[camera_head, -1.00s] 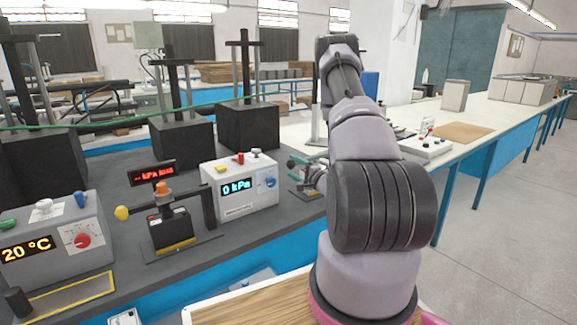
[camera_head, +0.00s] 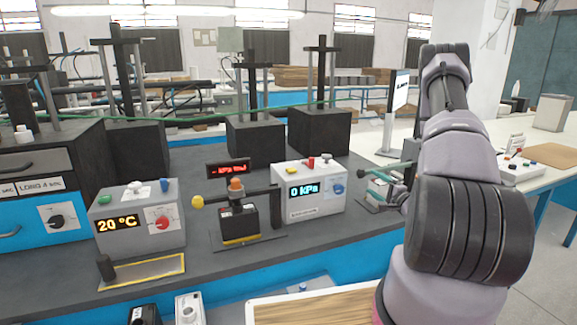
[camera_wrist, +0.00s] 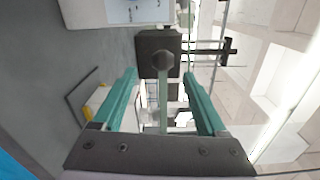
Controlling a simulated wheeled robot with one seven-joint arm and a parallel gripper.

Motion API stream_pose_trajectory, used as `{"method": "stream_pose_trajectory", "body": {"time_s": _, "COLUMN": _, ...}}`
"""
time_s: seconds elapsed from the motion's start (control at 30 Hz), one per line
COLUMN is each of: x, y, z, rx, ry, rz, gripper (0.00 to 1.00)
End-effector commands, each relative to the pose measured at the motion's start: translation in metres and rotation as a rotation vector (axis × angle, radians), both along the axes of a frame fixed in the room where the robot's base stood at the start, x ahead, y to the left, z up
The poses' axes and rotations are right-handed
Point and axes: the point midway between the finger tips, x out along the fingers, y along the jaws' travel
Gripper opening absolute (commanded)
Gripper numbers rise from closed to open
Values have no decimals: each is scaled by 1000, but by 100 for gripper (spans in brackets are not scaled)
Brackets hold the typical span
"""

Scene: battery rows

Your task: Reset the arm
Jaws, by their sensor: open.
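My arm (camera_head: 470,230) stands upright at the right of the head view and bends over at the top. My gripper (camera_head: 382,177) shows partly behind the arm, near the right end of the dark bench. In the wrist view my gripper (camera_wrist: 160,75) has its two teal fingers wide apart. Nothing is visibly clamped between them. A dark block with a round knob (camera_wrist: 160,55) appears beyond the fingertips, in line with the gap; I cannot tell how far away it is.
On the dark bench stand a 0 kPa box (camera_head: 312,208), a 20 °C box (camera_head: 140,222) and a small device with an orange top (camera_head: 237,210). Black blocks with posts (camera_head: 318,132) stand behind. A white bench (camera_head: 550,160) lies at the right.

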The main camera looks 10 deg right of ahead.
Motion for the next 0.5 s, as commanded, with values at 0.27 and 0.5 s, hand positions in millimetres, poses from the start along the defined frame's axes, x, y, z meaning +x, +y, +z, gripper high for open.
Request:
{"method": "stream_pose_trajectory", "body": {"time_s": 0.27, "x": 11, "y": 70, "z": 78, "rx": 71, "ry": -25, "rz": 293, "gripper": 75}}
{"method": "stream_pose_trajectory", "body": {"time_s": 0.5, "x": -17, "y": 162, "z": 159, "rx": 86, "ry": 48, "rz": 678, "gripper": 75}}
